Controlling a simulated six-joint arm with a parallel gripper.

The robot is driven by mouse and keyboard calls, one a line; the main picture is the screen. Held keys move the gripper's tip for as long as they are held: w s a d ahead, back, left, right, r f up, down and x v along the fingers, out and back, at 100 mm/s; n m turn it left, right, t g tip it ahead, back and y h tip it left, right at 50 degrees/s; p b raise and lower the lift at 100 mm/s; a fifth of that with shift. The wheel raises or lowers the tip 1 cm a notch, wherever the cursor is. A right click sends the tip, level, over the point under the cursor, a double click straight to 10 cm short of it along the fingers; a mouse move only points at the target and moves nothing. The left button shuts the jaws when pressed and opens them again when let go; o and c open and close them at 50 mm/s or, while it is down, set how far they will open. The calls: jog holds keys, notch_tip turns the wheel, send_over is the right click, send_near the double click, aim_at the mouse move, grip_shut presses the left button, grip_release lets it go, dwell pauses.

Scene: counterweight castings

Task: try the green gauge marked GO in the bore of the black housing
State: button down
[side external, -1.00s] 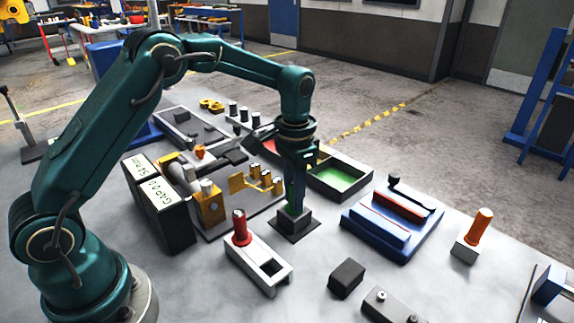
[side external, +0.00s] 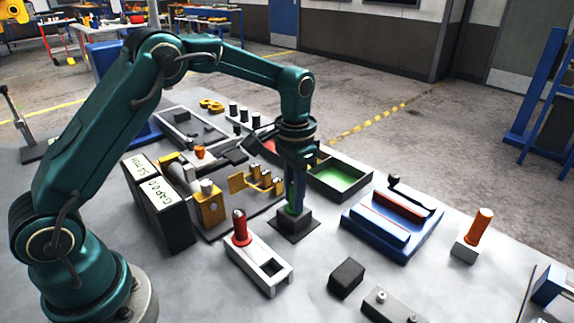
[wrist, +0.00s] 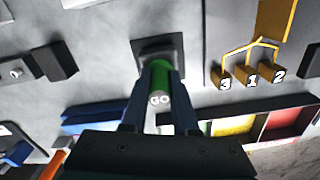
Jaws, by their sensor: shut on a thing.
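The green gauge (wrist: 162,72) stands upright between my gripper's fingers, with the GO mark on its end facing the wrist camera. My gripper (side external: 294,197) is shut on it, straight above the black housing (side external: 293,223). The housing, a small block on a dark square base plate, also shows in the wrist view (wrist: 158,45). The gauge's lower end is at the top of the housing and meets the bore area. The fingers and the gauge hide the bore, so I cannot tell how deep the gauge sits.
A white block (side external: 258,262) with a red gauge (side external: 240,226) stands in front. A blue fixture (side external: 392,220) is to the right. A dark tray with a green compartment (side external: 338,176) lies behind. Brass numbered posts (wrist: 252,80) stand near the housing. Two labelled dark boxes (side external: 165,222) stand left.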

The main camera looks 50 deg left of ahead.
jog(key=shift+r, duration=1.7)
jog(key=shift+r, duration=0.1)
jog(key=shift+r, duration=2.5)
